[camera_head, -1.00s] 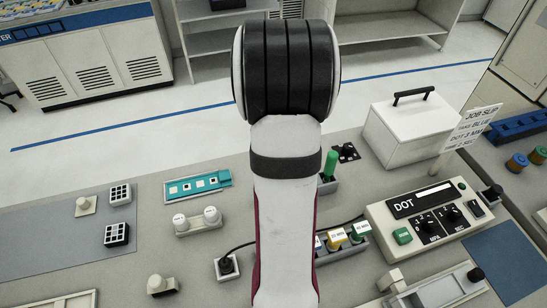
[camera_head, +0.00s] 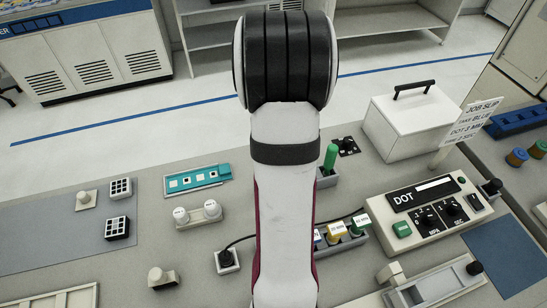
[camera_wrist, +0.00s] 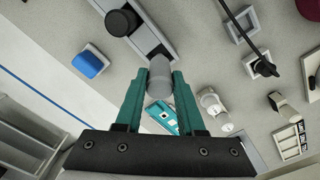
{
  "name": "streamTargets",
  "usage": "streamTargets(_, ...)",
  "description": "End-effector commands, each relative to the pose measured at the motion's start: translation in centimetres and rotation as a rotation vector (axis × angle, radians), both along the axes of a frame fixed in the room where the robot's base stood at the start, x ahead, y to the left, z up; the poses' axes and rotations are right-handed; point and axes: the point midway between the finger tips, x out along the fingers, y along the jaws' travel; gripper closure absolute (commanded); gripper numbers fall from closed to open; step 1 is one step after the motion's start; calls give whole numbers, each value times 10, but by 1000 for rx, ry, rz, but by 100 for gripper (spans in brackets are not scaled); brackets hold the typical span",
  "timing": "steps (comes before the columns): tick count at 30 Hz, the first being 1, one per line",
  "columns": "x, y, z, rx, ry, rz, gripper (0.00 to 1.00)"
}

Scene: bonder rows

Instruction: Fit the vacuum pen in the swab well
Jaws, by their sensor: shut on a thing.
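My gripper (camera_wrist: 159,88) has two teal fingers, shut on a short grey cylinder (camera_wrist: 159,68), apparently the vacuum pen. The cylinder points away from the wrist, over the near end of a grey rail-like holder (camera_wrist: 158,43). I cannot tell whether they touch. A black round piece (camera_wrist: 122,22) stands on that holder. In the head view my arm hides the gripper and the pen. I cannot surely identify the swab well. A grey block (camera_head: 327,181) with an upright green piece (camera_head: 330,157) stands right of my arm.
A black socket (camera_head: 227,260) with a cable is left of my arm, with white capped jars (camera_head: 197,214) and a teal board (camera_head: 197,180) behind.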

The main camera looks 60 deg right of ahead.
Motion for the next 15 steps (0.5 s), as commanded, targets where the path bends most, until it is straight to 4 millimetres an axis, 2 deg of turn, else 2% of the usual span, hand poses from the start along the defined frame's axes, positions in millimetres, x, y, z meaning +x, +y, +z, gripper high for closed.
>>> streamTargets(15, 0, 0, -22, 1, 1, 0, 100)
